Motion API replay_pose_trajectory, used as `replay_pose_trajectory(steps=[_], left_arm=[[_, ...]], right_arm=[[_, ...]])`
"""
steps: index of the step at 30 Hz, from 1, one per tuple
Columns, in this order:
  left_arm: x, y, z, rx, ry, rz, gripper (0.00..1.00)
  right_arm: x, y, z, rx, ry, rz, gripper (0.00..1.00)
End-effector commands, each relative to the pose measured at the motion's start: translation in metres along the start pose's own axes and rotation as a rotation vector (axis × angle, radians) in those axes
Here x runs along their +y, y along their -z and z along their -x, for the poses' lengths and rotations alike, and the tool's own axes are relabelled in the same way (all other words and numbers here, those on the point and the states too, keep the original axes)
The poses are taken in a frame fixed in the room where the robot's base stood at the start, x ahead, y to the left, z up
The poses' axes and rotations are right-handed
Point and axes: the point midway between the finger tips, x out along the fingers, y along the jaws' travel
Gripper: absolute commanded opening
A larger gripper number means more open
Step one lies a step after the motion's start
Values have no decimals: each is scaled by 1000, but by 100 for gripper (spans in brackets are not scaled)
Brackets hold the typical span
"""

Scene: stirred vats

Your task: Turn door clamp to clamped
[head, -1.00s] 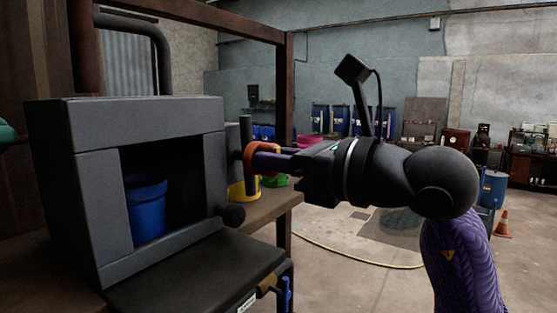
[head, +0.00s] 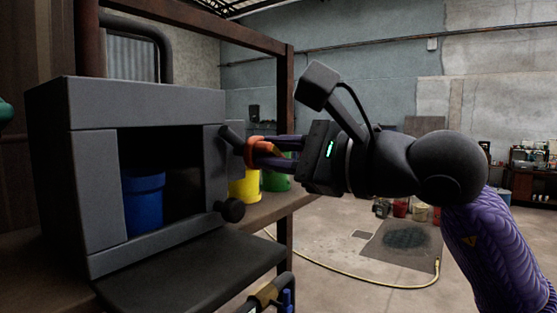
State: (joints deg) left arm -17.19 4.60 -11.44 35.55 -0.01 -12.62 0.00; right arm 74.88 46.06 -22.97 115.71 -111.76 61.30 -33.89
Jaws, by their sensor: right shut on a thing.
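The dark grey box (head: 150,102) stands at the left with its front opening uncovered. A dark round knob (head: 232,209) sits below on the box's lower right. My left gripper is not in view.
A blue container (head: 144,205) stands inside the box. A dark flat panel (head: 195,275) juts out below the opening. Yellow (head: 245,186) and green (head: 276,181) containers stand on the bench behind my gripper. A rusty post (head: 285,110) rises close behind it.

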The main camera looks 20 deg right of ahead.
Motion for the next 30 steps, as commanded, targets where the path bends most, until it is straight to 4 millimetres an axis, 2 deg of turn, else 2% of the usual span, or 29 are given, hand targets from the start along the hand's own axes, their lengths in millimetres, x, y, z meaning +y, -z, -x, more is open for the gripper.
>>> replay_pose_trajectory(steps=[15, 30], left_arm=[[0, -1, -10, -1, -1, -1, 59], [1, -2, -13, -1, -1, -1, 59]], right_arm=[[2, 1, 0, 0, 1, 428, 0], [3, 1, 0, 0, -2, 599, 0]])
